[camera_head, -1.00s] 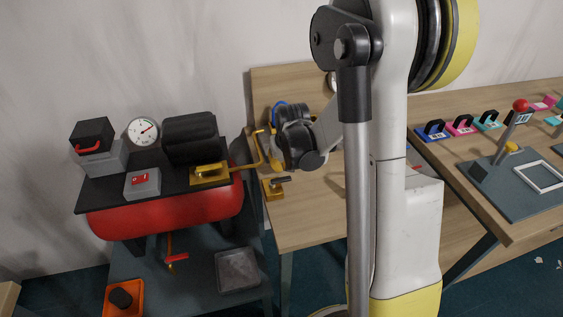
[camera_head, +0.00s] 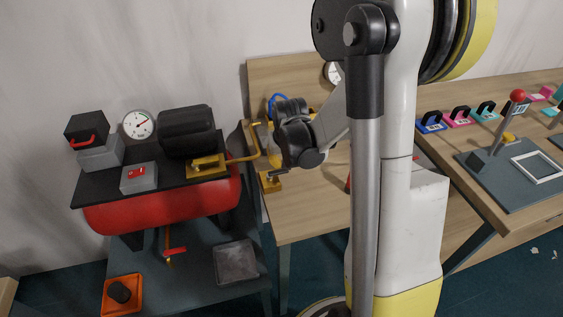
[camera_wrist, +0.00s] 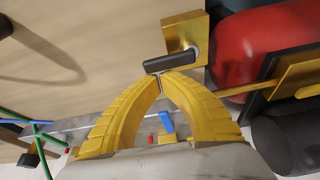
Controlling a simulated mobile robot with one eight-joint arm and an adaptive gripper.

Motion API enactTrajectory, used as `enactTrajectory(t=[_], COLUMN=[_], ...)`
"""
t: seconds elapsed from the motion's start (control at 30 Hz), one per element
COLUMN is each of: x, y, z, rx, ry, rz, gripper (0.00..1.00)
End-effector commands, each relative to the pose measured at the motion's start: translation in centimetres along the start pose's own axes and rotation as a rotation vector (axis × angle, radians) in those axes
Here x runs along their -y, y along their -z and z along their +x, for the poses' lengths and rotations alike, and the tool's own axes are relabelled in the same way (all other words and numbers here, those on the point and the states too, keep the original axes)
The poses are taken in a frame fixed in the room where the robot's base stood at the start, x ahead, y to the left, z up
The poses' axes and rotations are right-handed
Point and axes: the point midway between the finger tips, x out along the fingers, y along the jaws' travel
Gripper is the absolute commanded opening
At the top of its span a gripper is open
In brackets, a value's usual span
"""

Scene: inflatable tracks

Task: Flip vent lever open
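The vent lever appears to be the short dark handle (camera_wrist: 162,62) on a brass block (camera_wrist: 184,30), seen in the wrist view. In the head view the handle (camera_head: 278,173) and block (camera_head: 271,185) sit at the left edge of the wooden table, beside the red tank. My gripper (camera_wrist: 161,77) has two yellow ribbed fingers whose tips come together just at the handle's side. The tips look shut and close to or touching the handle, which lies across them rather than clearly between them.
The red tank (camera_head: 160,211) with gauge (camera_head: 138,124) and black motor (camera_head: 186,132) stands left. A brass pipe (camera_head: 246,158) runs from it toward the table. Blue and green hoses (camera_wrist: 36,126) show in the wrist view. The table's front part (camera_head: 305,215) is bare.

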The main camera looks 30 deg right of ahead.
Motion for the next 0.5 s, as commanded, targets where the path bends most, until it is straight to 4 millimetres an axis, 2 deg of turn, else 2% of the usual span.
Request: enactTrajectory(t=[0.5], x=[-0.25], y=[-0.5], z=[-0.16], rx=[0.0], ry=[-0.035], rz=[0.099], gripper=[0.0])
